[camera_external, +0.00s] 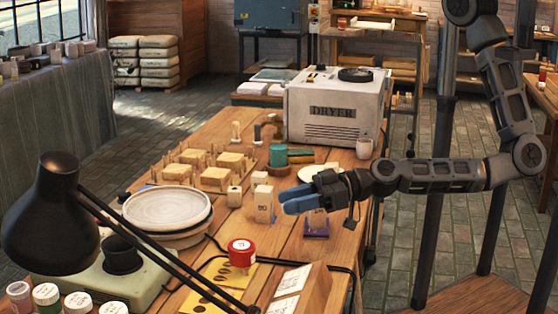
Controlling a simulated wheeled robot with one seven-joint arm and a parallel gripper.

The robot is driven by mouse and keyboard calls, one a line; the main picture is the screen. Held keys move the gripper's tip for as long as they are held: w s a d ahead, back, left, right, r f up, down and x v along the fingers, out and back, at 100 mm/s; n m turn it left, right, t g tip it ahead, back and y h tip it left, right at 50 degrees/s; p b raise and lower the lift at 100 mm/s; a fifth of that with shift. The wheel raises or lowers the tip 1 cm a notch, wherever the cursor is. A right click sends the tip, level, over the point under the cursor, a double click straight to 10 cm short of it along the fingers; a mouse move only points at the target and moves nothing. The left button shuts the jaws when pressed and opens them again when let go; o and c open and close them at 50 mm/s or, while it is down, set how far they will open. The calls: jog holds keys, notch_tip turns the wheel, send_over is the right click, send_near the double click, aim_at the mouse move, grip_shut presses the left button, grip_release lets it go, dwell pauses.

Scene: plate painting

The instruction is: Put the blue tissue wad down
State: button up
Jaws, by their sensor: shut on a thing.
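My gripper (286,202) is over the right part of the wooden workbench (226,135), reaching in from the right with its blue fingers pointing left. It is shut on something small. The blue tissue wad cannot be made out apart from the blue fingers at this size. The gripper is just above and behind a small block on a purple base (316,232) and right of a pale upright box (264,204). I cannot tell whether the fingers touch either one.
A white dryer (335,108) stands at the back, with a cup (364,148) beside it. A round plate on a turntable (166,207), a red-lidded jar (241,253), wooden blocks on a rack (215,178) and a black lamp (45,215) crowd the bench. A white dish (318,172) lies behind my gripper.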

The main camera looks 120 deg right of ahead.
jog(key=s+f+y, duration=0.1)
jog(key=f, duration=0.1)
jog(key=s+f+n+y, duration=0.1)
jog(key=s, duration=0.1)
jog(key=s+f+n+y, duration=0.1)
jog(key=s+f, duration=0.1)
jog(key=shift+s+a+f+t, duration=0.25)
jog(key=shift+f+t, duration=0.1)
jog(key=shift+t, duration=0.05)
jog(key=shift+w+d+r+n+y, duration=0.15)
jog(key=shift+d+n+y, duration=0.1)
jog(key=shift+n+y, duration=0.25)
jog(key=shift+w+d+r+y, duration=0.15)
jog(key=shift+w+r+y, duration=0.25)
jog(key=shift+r, duration=0.1)
jog(key=shift+f, duration=0.1)
dwell(0.6)
